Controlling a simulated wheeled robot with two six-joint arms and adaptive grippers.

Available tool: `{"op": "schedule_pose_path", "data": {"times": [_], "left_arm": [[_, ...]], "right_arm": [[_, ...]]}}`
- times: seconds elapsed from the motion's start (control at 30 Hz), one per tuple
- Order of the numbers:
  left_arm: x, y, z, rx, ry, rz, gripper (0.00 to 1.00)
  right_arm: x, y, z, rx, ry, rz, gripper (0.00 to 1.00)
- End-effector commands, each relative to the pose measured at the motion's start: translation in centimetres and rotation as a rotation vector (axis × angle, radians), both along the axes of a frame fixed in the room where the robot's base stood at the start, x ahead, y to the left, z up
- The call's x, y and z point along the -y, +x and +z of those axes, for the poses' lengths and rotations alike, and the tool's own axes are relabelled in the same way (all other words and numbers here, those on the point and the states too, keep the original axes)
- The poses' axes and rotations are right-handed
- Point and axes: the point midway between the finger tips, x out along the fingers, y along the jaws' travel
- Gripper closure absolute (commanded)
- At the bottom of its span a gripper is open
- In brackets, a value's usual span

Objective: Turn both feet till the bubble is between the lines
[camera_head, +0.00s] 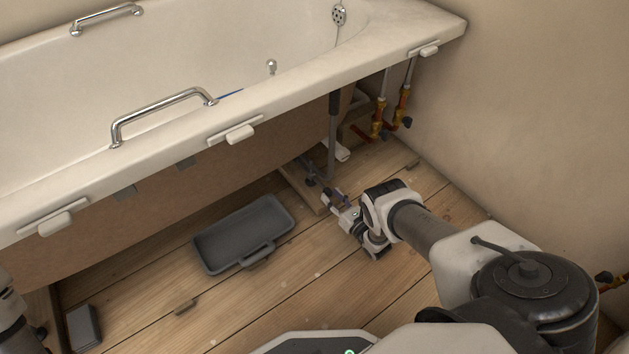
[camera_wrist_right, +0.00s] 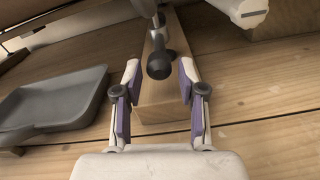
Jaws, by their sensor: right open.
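The white bath (camera_head: 280,85) stands on legs at the back. Its right foot (camera_head: 312,182) is under the rim by a wooden block (camera_head: 298,188). In the right wrist view the foot shows as a dark round knob (camera_wrist_right: 158,65) above the wooden block (camera_wrist_right: 165,97). My right gripper (camera_head: 338,198) is open just in front of the knob, with its purple-padded fingers apart on either side and no visible contact. A thin blue strip (camera_head: 231,93) shows just over the rim, perhaps the level; its bubble cannot be seen. The left foot cannot be made out. Only part of my left arm (camera_head: 10,310) shows.
A grey tray (camera_head: 243,232) lies on the plank floor left of my right gripper. A small dark box (camera_head: 83,328) is at the lower left. Copper pipes with valves (camera_head: 380,120) stand by the right wall. A grey waste pipe (camera_head: 333,135) hangs behind the foot.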

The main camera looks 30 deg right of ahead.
Motion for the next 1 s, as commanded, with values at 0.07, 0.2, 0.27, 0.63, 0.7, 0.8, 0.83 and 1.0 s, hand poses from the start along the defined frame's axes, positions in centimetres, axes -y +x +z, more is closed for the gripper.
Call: {"op": "schedule_pose_path", "data": {"times": [0.07, 0.2, 0.27, 0.63, 0.7, 0.8, 0.83, 1.0], "left_arm": [[0.0, 0.0, -1.0, 0.001, 0.000, 0.002, 0.40], [0.0, 0.1, -2.7, 0.003, 0.000, 0.004, 0.40], [-0.1, 0.1, -3.3, 0.004, 0.001, 0.006, 0.40], [-0.1, 0.2, -3.9, 0.006, 0.001, 0.008, 0.40], [-0.1, 0.2, -3.9, 0.006, 0.001, 0.008, 0.40], [-0.1, 0.2, -3.9, 0.006, 0.001, 0.008, 0.40], [-0.1, 0.2, -3.9, 0.006, 0.001, 0.008, 0.40], [-0.1, 0.2, -3.9, 0.006, 0.001, 0.008, 0.40]], "right_arm": [[-0.1, 1.3, -0.3, 0.004, 0.001, 0.001, 0.60], [-0.4, 4.1, -0.5, 0.004, 0.001, 0.001, 0.60], [-0.5, 5.2, -0.4, 0.004, 0.001, 0.001, 0.60], [-0.6, 7.3, 0.1, 0.000, 0.002, 0.001, 0.60], [-0.6, 7.3, 0.1, 0.000, 0.002, 0.001, 0.70], [-0.6, 7.3, 0.1, 0.000, 0.002, 0.001, 1.00], [-0.6, 7.3, 0.1, 0.000, 0.002, 0.001, 1.00], [-0.7, 7.3, 0.1, 0.000, 0.002, -0.002, 1.00]]}}
